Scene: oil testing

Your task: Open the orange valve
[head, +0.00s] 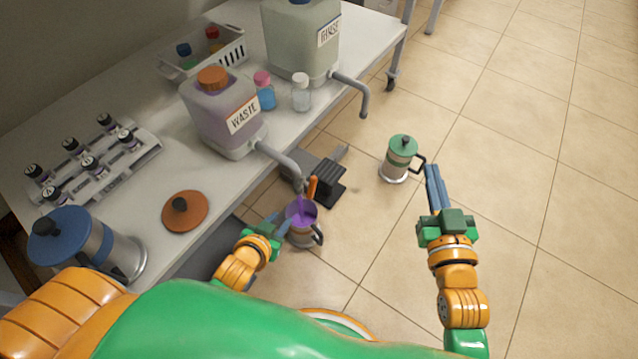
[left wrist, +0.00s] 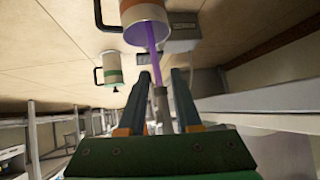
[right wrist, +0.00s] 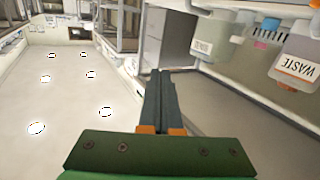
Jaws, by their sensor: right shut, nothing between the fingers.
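The orange valve (head: 312,187) shows as a small upright handle at the end of the grey spout (head: 277,156) of the WASTE container (head: 222,110). A purple stream runs from the spout into an open pitcher (head: 303,238) below; the stream (left wrist: 151,45) also shows in the left wrist view. My left gripper (head: 283,217) is beside the spout end and the pitcher. In the left wrist view its fingers (left wrist: 162,76) are apart, with the grey spout showing between them; I cannot tell whether they touch it. My right gripper (head: 432,168) is shut and empty, over the floor at right.
A green-lidded pitcher (head: 397,160) stands on the floor between the arms. The table (head: 150,238) holds a RINSE container (head: 298,45), a blue-lidded pitcher (head: 75,245), an orange lid (head: 184,211), a vial rack (head: 130,160) and a white basket (head: 222,58). Floor at right is clear.

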